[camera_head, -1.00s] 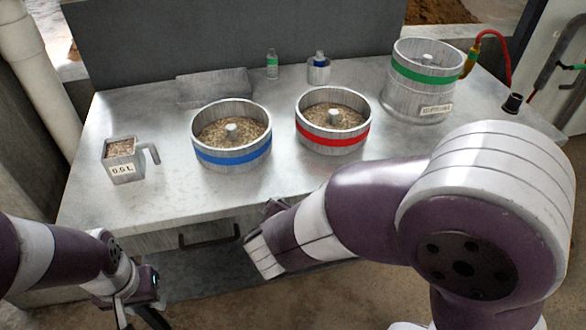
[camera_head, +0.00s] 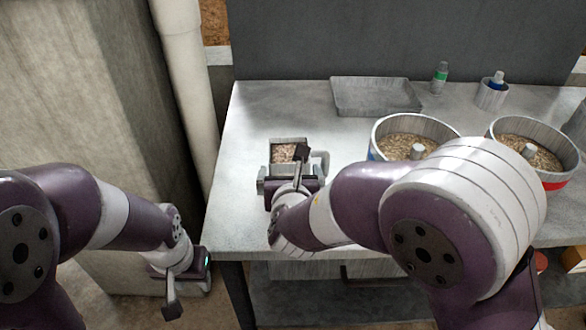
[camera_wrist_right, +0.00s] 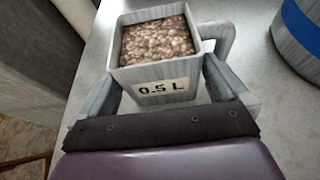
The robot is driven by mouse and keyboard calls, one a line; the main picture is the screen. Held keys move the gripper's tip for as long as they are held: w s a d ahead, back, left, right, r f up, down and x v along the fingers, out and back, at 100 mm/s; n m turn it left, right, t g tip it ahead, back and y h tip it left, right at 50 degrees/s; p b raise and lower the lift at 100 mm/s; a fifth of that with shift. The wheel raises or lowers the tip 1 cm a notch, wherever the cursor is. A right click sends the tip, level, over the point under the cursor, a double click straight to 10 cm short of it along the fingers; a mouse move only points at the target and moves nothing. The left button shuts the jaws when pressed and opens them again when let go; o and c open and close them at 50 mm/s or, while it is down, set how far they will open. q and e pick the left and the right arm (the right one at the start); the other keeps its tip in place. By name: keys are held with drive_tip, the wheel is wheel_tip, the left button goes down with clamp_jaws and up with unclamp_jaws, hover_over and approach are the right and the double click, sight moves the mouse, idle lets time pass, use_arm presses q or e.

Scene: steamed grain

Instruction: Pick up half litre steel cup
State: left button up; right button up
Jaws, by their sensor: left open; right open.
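The half litre steel cup (camera_head: 284,150) is a square grey cup filled with grain, standing on the left part of the steel table. In the right wrist view the cup (camera_wrist_right: 160,77) shows its 0.5 L label, with its handle at the right. My right gripper (camera_head: 290,178) is at the cup's near side. In the wrist view my right gripper (camera_wrist_right: 160,92) is open, with one finger on each side of the cup's lower front; I cannot tell whether they touch it. My left gripper (camera_head: 186,290) is open and empty, low and left of the table.
The blue-banded pot (camera_head: 375,135) and red-banded pot (camera_head: 555,180), both with grain, stand to the right. A shallow grey tray (camera_head: 375,97), a green-capped bottle (camera_head: 439,78) and a small blue-banded cup (camera_head: 492,94) are at the back. A pipe (camera_head: 185,80) rises left of the table.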

sight(289, 161)
drive_tip(key=x, duration=0.3)
drive_tip(key=shift+w+f, duration=0.15)
drive_tip(key=shift+f, duration=0.1)
drive_tip(key=shift+r, duration=0.15)
drive_tip(key=c, duration=1.7)
